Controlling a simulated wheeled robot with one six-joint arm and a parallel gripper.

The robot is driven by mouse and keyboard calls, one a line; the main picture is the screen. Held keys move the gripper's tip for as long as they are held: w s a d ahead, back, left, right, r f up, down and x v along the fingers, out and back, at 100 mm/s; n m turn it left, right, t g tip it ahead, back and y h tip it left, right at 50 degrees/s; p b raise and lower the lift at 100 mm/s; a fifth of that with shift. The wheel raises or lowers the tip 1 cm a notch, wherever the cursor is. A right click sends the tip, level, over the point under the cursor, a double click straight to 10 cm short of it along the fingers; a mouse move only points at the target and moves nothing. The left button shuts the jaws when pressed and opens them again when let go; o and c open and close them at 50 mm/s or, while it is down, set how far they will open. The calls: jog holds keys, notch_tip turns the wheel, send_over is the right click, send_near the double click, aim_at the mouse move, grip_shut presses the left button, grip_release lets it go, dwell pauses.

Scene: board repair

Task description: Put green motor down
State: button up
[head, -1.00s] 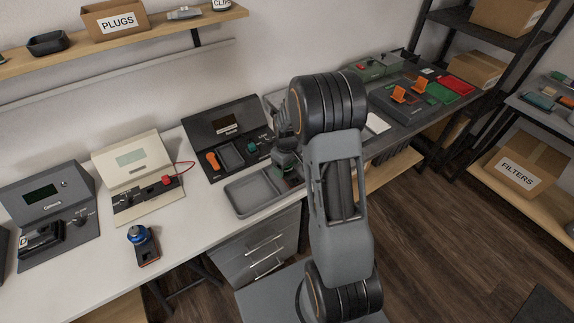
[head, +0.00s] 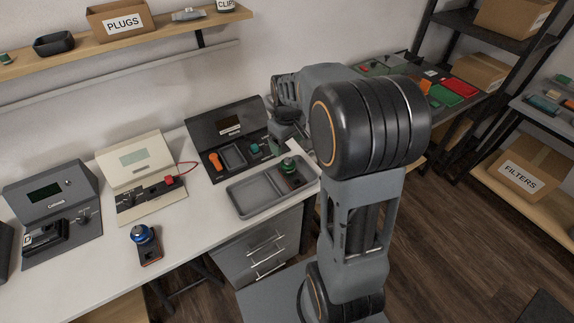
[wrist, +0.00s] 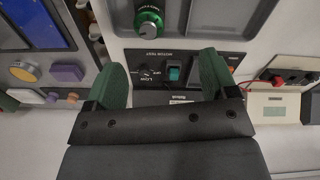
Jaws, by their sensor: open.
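The green motor (head: 289,167) stands upright in the right compartment of the grey two-part tray (head: 236,211) at the front of the bench. In the wrist view its green round top with a grey knob (wrist: 149,23) shows at the upper middle, beyond my fingertips and not touching them. My gripper (wrist: 162,66) is open and empty, its two green fingers spread apart over the dark motor test panel (wrist: 163,57). In the head view my gripper is behind the tray and partly hidden by my arm.
The motor test unit (head: 224,127) with a teal switch stands behind the tray. A cream tester (head: 133,158) and a dark grey unit (head: 48,192) stand to the left. A blue-topped motor (head: 142,236) stands at the bench front. The tray's left compartment is empty.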

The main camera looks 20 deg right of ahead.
jog(key=s+a+r+m+t, duration=0.1)
jog(key=s+a+r, duration=0.1)
jog(key=s, duration=0.5)
jog(key=s+a+r+m+t, duration=0.1)
jog(key=s+a+r+m, duration=0.1)
jog(key=s+a, duration=0.3)
jog(key=s, duration=0.3)
jog(key=shift+s+a+m+t, duration=0.25)
jog(key=shift+a+m+t, duration=0.05)
jog(key=shift+t, duration=0.1)
jog(key=shift+r, duration=0.1)
notch_tip(320, 180, up, 4)
jog(key=p, duration=0.3)
jog(key=shift+p, duration=0.35)
